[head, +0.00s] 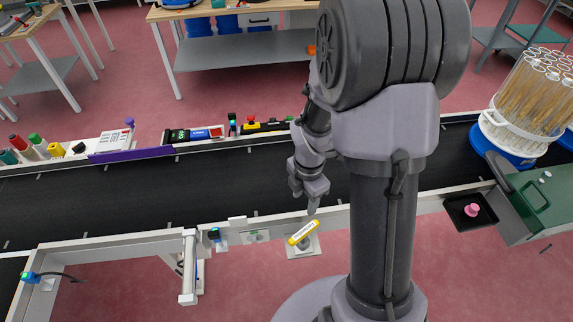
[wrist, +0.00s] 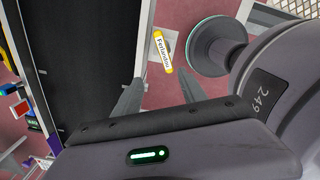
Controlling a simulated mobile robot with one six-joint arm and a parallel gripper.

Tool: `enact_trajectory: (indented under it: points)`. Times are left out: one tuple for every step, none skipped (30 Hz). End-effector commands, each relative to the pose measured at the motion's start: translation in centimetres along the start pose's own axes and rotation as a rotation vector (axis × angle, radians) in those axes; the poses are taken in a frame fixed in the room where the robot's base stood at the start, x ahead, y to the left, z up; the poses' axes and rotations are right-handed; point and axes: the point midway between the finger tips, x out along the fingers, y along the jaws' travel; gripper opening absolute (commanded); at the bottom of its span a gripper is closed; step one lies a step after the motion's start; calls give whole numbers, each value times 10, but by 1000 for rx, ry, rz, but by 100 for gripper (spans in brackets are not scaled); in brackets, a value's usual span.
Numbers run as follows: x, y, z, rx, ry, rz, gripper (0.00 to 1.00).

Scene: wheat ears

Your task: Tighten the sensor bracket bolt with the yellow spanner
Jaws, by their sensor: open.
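A short yellow piece with a white printed label (head: 303,234) lies on a small pale plate beside the conveyor's near rail; it also shows in the wrist view (wrist: 163,52). Its outline does not clearly show a spanner. My gripper (head: 304,202) is open and empty above the near rail, close to the yellow piece. In the wrist view my two fingers (wrist: 159,88) stand apart, with the yellow piece beyond their tips. A small blue-and-dark sensor-like box (head: 214,235) sits on the near rail, left of the yellow piece. Its bolt cannot be made out.
The dark conveyor belt (head: 110,203) runs across, bare where visible. Several devices and bottles line its far rail. A white frame post (head: 189,270) stands at the near side. A black tray (head: 458,222) with a pink knob-like item and a green box (head: 537,198) are at right.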

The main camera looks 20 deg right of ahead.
Motion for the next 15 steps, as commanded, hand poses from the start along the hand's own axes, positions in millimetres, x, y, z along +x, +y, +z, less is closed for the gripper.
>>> enact_trajectory:
  points:
    - [10,-2,3,-55,4,-15,49]
    - [15,-3,4,-83,6,-20,49]
    - [24,-4,4,-104,8,-24,49]
    - [31,-4,4,-112,8,-25,49]
    - [40,-4,4,-114,8,-25,49]
    - [53,-5,4,-113,9,-26,49]
    - [63,-5,4,-112,9,-26,49]
    - [73,-6,4,-112,9,-27,49]
    - [86,-6,3,-112,9,-26,49]
    - [95,-6,3,-112,9,-26,49]
    - [103,-6,3,-112,9,-26,49]
    - [114,-6,3,-111,9,-25,49]
    - [120,-6,3,-109,9,-25,49]
    - [126,-6,3,-109,9,-25,49]
    - [132,-6,3,-109,8,-24,49]
